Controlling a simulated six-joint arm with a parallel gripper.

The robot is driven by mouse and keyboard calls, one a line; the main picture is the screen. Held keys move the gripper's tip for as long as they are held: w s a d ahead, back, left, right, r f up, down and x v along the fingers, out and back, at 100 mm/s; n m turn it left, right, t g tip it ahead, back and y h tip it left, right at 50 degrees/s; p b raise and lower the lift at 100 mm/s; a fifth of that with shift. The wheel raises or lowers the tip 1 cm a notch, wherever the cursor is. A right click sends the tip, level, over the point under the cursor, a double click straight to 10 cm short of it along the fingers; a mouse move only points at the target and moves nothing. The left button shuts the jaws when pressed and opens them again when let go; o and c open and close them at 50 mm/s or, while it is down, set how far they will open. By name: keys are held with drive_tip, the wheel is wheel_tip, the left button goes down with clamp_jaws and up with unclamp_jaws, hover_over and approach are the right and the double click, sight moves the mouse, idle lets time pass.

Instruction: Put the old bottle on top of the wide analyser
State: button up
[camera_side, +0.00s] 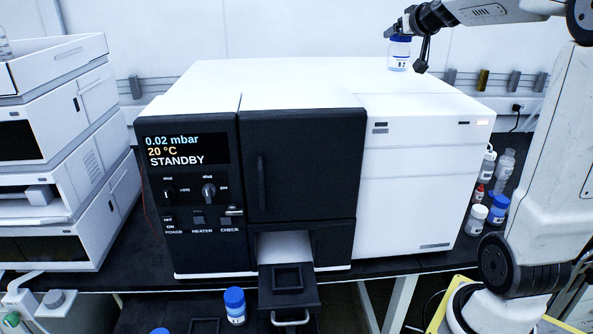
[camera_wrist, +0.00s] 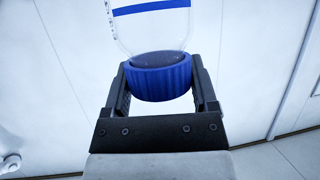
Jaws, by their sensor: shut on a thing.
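My gripper (camera_side: 408,42) is shut on a bottle (camera_side: 399,54) with a blue cap, clear body and a white label with a blue band. The bottle is upright at the back right of the wide analyser (camera_side: 300,82), a white cabinet with a dark left front. Its base appears at or just above the analyser's top; I cannot tell if they touch. In the wrist view my gripper (camera_wrist: 162,88) has its fingers on both sides of the blue cap (camera_wrist: 160,76), and the bottle body (camera_wrist: 150,30) extends beyond it.
Several bottles (camera_side: 498,208) stand right of the analyser. A blue-capped bottle (camera_side: 235,306) stands below its front, beside the pulled-out black drawer (camera_side: 290,300). A stack of white modules (camera_side: 60,150) stands at left. The analyser's top is otherwise clear.

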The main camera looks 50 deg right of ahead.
sight(405, 56)
drive_tip(key=shift+f, duration=1.1)
drive_tip(key=shift+f, duration=0.1)
drive_tip(key=shift+f, duration=1.95)
drive_tip(key=o, duration=1.2)
drive_tip(key=shift+f, duration=0.15)
drive_tip(key=shift+s+a+r, duration=0.1)
drive_tip(key=shift+s+r, duration=0.05)
drive_tip(key=shift+r, duration=0.1)
drive_tip(key=shift+v, duration=3.6)
